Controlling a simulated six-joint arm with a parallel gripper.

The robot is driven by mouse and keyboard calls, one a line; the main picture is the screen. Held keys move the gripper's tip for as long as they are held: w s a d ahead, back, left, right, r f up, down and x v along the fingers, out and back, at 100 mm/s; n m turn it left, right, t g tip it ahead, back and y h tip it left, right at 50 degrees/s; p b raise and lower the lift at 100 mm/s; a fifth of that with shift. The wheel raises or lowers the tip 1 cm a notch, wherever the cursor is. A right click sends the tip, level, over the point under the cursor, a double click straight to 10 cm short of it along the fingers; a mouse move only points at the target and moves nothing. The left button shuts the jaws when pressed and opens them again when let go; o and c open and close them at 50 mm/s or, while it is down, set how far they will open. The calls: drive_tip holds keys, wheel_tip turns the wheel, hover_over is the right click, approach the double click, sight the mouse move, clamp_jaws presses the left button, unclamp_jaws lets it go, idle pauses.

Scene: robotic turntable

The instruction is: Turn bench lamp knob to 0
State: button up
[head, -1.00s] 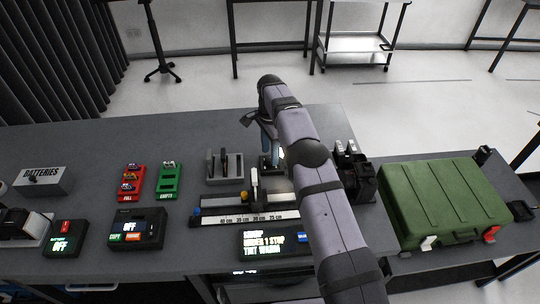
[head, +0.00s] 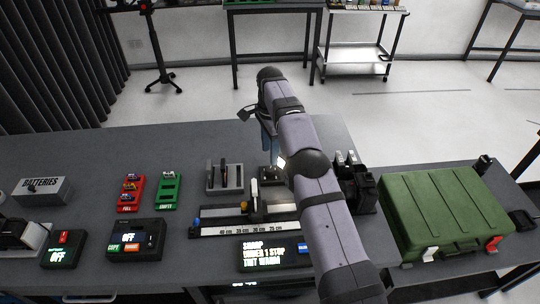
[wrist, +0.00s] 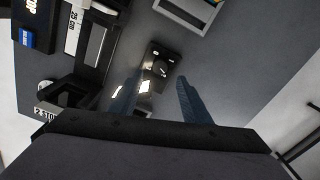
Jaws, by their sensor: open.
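A small black box with a round knob (wrist: 165,62) lies on the grey bench in the wrist view, just beyond my fingertips. A white mark shows on the knob, but its setting is too small to read. In the head view the box (head: 268,174) is partly hidden by my arm. My gripper (wrist: 158,78) has two blue fingers spread apart with nothing between them. They are apart from the knob, as far as I can tell. In the head view my gripper (head: 268,138) hangs above the bench behind the box. Bright lit patches show near the fingers.
A ruler rail (head: 245,226) and a lit display (head: 272,254) lie in front of the box. A grey slotted block (head: 225,178) stands left of it. A black holder (head: 356,188) and a green case (head: 443,212) are to the right. The bench behind is clear.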

sight(270, 169)
drive_tip(key=m, duration=0.2)
drive_tip(key=shift+s+m, duration=0.15)
drive_tip(key=shift+m, duration=0.25)
drive_tip(key=shift+f+p, duration=1.05)
drive_tip(key=shift+f, duration=2.65)
drive_tip(key=shift+c, duration=0.3)
drive_tip(key=c, duration=1)
